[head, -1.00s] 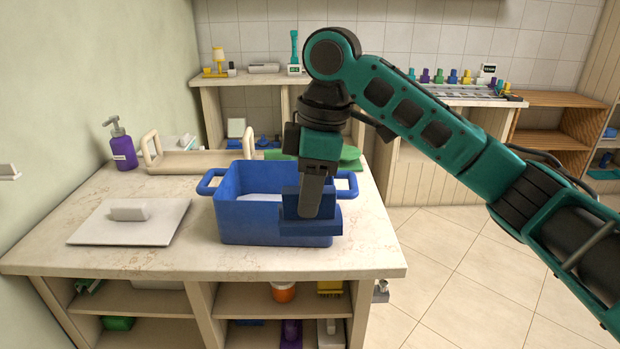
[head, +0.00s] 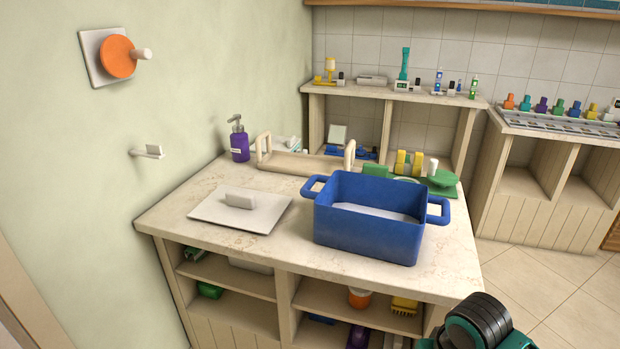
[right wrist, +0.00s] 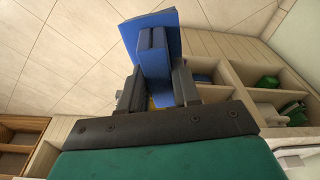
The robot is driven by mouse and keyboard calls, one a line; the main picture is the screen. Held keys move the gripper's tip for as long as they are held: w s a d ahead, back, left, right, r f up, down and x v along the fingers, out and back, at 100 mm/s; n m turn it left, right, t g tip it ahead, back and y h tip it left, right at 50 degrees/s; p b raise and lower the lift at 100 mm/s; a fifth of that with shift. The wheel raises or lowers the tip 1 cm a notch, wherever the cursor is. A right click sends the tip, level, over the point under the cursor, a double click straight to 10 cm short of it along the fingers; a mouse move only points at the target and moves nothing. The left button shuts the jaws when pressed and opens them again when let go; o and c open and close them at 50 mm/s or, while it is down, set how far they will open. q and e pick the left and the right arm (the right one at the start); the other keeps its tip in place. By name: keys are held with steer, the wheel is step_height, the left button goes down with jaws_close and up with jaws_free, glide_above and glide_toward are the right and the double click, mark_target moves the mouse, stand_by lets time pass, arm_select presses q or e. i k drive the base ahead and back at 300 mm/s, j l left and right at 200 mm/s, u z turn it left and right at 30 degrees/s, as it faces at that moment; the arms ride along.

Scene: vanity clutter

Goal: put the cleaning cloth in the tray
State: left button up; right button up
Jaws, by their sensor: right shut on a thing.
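My right gripper (right wrist: 157,88) shows in the right wrist view, shut on a blue flat piece with a raised block grip, which looks like the cleaning cloth (right wrist: 136,32). The block is between the fingers and the flat part extends beyond them. In the head view only part of my right arm shows at the bottom right; the gripper and cloth are out of that view. The beige tray (head: 300,163) with two upright end handles stands at the back of the counter, partly behind the blue tub. My left gripper is not in view.
A deep blue two-handled tub (head: 366,236) stands on the counter (head: 290,253), in front of the tray. A white lid (head: 222,216) lies at left, a purple bottle (head: 240,147) at the back left. A green item (head: 441,180) and yellow things are at the back right.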

mark_target(319, 169)
steer(key=l+z, duration=0.35)
steer(key=i+l+z, duration=0.2)
steer(key=l+z, duration=0.2)
steer(key=i+l+z, duration=0.2)
steer(key=l+z, duration=0.15)
steer(key=l, duration=0.15)
steer(key=i+l+z, duration=0.2)
steer(key=l+z, duration=0.2)
steer(key=i+l+z, duration=0.15)
steer(key=i, duration=0.25)
steer(key=i+l+z, duration=0.15)
steer(key=i+l, duration=0.15)
steer(key=i+u, duration=0.45)
steer(key=i+l+u, duration=0.1)
steer(key=i+u, duration=0.75)
steer(key=i, duration=0.7)
steer(key=i+u, duration=0.25)
steer(key=i, duration=0.3)
steer(key=i+l+u, duration=0.25)
steer(key=i, duration=0.25)
steer(key=i+u, duration=0.45)
steer(key=u, duration=0.25)
steer(key=i+u, duration=0.35)
steer(key=k, duration=0.1)
